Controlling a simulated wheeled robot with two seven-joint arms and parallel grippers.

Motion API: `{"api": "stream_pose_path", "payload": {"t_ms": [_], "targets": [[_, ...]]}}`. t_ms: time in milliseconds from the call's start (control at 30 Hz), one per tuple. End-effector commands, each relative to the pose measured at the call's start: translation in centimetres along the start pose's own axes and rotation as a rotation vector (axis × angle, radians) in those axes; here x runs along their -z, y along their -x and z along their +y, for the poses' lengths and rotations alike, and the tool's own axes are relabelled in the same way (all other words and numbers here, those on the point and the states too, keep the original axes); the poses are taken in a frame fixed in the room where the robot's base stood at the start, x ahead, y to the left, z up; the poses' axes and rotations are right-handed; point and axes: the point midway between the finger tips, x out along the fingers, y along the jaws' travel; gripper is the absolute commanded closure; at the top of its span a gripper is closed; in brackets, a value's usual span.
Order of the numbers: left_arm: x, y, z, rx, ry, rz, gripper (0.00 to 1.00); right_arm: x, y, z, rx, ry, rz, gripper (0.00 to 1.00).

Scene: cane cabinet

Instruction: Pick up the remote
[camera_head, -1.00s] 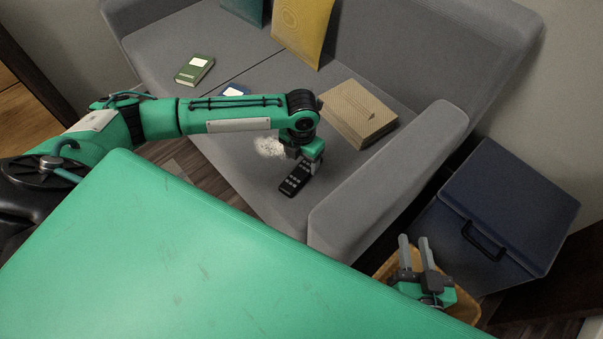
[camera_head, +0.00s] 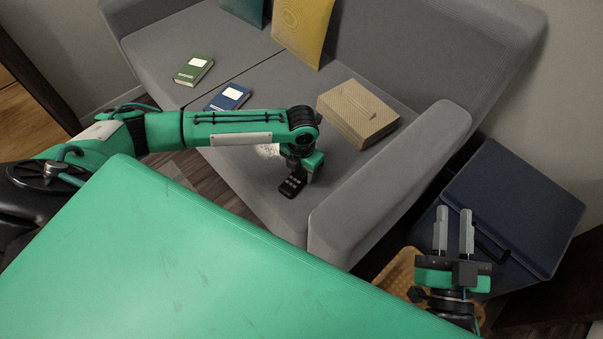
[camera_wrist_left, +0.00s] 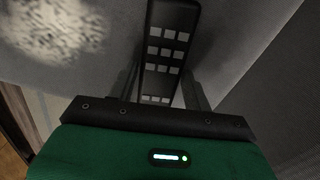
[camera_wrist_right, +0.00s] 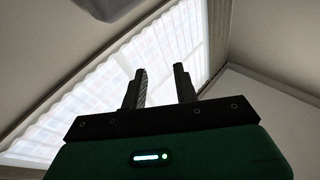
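The remote (camera_head: 291,187) is black with pale buttons and lies on the sofa seat near its front edge, partly covered by my left gripper in the head view. My left gripper (camera_head: 300,178) points down over it. In the left wrist view the remote (camera_wrist_left: 166,50) runs lengthwise between the two fingers of my left gripper (camera_wrist_left: 162,85), which stand apart on either side of it. Whether they touch it is hard to see. My right gripper (camera_head: 454,215) is open and empty at the lower right; its parted fingers (camera_wrist_right: 161,75) also show in the right wrist view.
The grey sofa (camera_head: 345,210) has an armrest right of the remote. A beige box (camera_head: 358,115), a blue book (camera_head: 228,97) and a green book (camera_head: 194,70) lie on the seat. A dark blue box (camera_head: 520,215) and a wicker basket (camera_head: 398,275) stand at the right.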

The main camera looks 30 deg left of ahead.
Motion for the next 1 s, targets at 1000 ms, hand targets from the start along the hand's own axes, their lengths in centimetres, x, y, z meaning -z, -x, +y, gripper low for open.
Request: {"api": "stream_pose_path", "payload": {"t_ms": [1000], "targets": [[-0.1,6.5,0.0,0.000,-0.001,-0.003,0.81,-7.0,3.9,-1.9,0.010,-0.061,-0.412,0.70]]}}
